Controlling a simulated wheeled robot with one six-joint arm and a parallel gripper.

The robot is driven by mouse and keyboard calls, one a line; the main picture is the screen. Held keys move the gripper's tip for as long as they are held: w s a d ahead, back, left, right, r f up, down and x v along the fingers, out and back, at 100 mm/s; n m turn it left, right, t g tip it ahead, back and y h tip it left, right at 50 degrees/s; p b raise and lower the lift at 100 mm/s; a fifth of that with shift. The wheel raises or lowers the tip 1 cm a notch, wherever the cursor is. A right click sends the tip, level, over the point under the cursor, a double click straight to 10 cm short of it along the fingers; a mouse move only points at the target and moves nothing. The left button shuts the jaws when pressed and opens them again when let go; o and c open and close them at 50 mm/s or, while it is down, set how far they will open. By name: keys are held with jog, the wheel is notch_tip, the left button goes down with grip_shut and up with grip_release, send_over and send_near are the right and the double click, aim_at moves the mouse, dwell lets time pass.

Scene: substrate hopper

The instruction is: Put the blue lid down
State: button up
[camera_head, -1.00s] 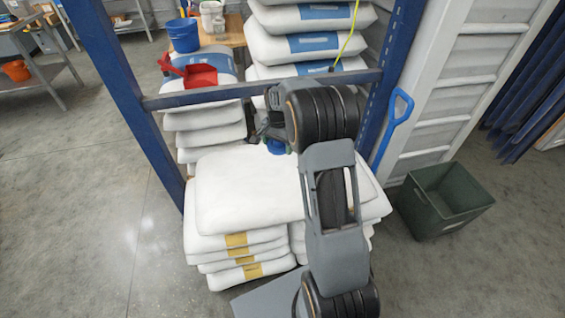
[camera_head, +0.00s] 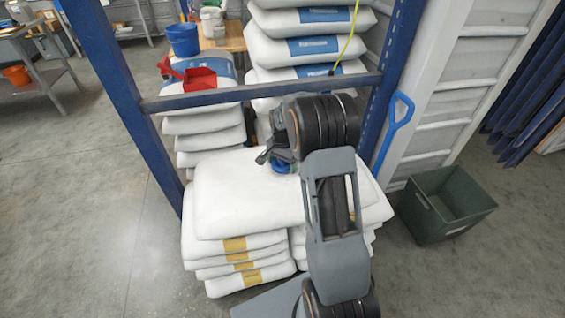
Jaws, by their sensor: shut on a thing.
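The blue lid (camera_head: 284,166) shows only in part below my gripper (camera_head: 272,160), just over the rear of the top white sack (camera_head: 245,195). My gripper is shut on it. The arm hides much of the lid and its right side. I cannot tell whether the lid touches the sack.
A blue rack frame (camera_head: 265,92) crosses just behind the gripper. White sacks with blue labels (camera_head: 320,45) are stacked behind it. A red scoop (camera_head: 199,79) lies on another pile at left. A dark green bin (camera_head: 447,202) stands on the floor at right. The top sack's left part is clear.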

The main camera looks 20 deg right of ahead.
jog(key=shift+f, duration=0.15)
jog(key=o, duration=0.7)
notch_tip(320, 180, up, 12)
jog(key=p, duration=0.3)
jog(key=shift+f, duration=0.25)
jog(key=shift+r, duration=0.35)
jog(key=s+a+r+n+t, duration=0.1)
jog(key=s+a+n, duration=0.2)
jog(key=s, duration=0.4)
jog(key=s+a+r+n+t, duration=0.1)
jog(key=s+a+r+n, duration=0.1)
jog(key=s+a+n, duration=0.2)
jog(key=s+a+r+n+t, duration=0.1)
jog(key=s+a+n, duration=0.2)
jog(key=s, duration=0.8)
jog(key=shift+a+r+n, duration=0.25)
jog(key=shift+a+n, duration=0.05)
jog(key=shift+n, duration=0.3)
